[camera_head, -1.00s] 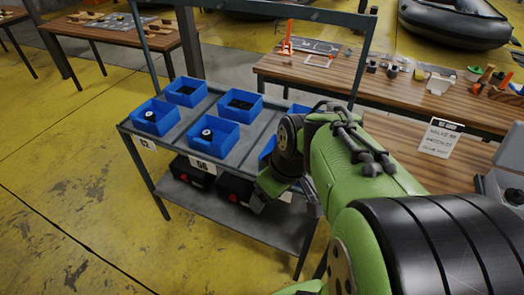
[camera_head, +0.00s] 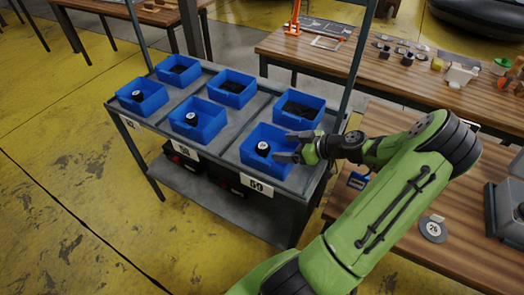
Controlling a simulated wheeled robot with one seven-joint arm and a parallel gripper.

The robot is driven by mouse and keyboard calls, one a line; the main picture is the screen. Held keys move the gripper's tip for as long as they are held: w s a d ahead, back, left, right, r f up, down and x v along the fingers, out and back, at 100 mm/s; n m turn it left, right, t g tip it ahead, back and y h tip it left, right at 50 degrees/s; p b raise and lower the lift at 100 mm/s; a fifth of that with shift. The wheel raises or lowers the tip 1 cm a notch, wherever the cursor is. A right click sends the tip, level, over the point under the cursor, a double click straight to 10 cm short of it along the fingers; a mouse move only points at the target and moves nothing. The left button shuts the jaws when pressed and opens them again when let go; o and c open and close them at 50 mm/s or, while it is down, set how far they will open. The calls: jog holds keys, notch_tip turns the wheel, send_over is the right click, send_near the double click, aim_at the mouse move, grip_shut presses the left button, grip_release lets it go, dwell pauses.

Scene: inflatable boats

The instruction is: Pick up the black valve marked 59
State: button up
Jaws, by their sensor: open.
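A black valve with a pale top (camera_head: 263,149) stands in the front right blue bin (camera_head: 250,168), above the rack label 59 (camera_head: 257,186). Any marking on the valve itself is too small to read. My gripper (camera_head: 283,147) is open at the right side of this bin, its fingers pointing left toward the valve. I see no grip on the valve; whether a finger touches it cannot be told. Similar valves stand in the front middle bin (camera_head: 205,129) above a label that looks like 58, and in the front left bin (camera_head: 150,105).
The bins stand on a grey metal rack (camera_head: 226,148) with upright posts. Three rear bins hold dark contents, one being the rear right bin (camera_head: 313,108). A wooden table (camera_head: 300,56) with small parts stands behind. A wooden bench (camera_head: 455,190) with a round tag marked 26 (camera_head: 433,228) lies right.

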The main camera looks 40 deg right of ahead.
aim_at(264, 146)
jog(key=b+x, duration=0.1)
jog(key=x, duration=0.6)
jog(key=shift+w+d+f, duration=0.1)
jog(key=shift+w, duration=0.2)
jog(key=c, duration=1.1)
